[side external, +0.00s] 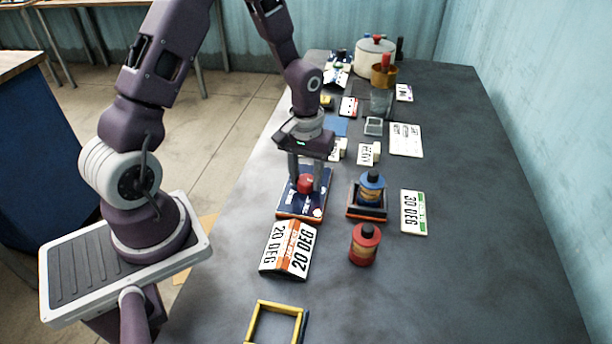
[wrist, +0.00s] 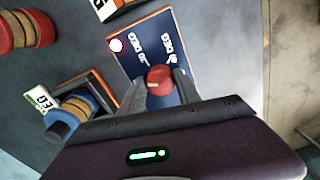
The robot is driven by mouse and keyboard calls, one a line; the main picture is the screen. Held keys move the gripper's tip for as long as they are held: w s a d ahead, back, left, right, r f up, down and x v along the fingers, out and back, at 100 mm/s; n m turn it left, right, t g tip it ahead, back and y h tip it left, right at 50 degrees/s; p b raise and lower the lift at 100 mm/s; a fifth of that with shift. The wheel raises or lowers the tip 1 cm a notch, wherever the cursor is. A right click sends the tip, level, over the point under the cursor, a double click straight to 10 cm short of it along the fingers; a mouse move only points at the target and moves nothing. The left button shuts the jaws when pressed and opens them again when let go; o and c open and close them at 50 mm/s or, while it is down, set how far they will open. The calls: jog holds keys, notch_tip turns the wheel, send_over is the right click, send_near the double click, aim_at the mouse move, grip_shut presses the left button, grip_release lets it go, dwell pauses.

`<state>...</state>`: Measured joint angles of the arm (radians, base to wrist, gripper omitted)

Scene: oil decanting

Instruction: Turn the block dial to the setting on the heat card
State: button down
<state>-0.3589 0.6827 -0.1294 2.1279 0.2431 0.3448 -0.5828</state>
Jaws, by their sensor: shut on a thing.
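The block dial is a red knob (side external: 305,184) on a dark blue panel (side external: 288,207) with white markings and an orange edge. In the wrist view the red knob (wrist: 158,79) shows a pale mark on its face, and the panel (wrist: 150,35) carries white lettering too small to read surely. My gripper (side external: 307,180) points down over the panel and is shut on the red knob, with one finger on each side. A folded card (side external: 289,248) reading "20 DEG" stands in front of the panel. A flat card (side external: 413,212) reading "30 DEG" lies to the right.
A blue-capped bottle (side external: 371,187) sits in a dark holder right of the panel. A red bottle (side external: 364,244) stands nearer. A yellow frame (side external: 275,322) lies at the front edge. The table's right side is clear.

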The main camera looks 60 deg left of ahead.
aim_at(305, 179)
jog(key=m, duration=0.4)
jog(key=shift+m, duration=2.8)
jog(key=c, duration=0.9)
grip_release()
jog(key=shift+o, duration=0.2)
notch_tip(305, 179, up, 7)
jog(key=shift+r, duration=0.1)
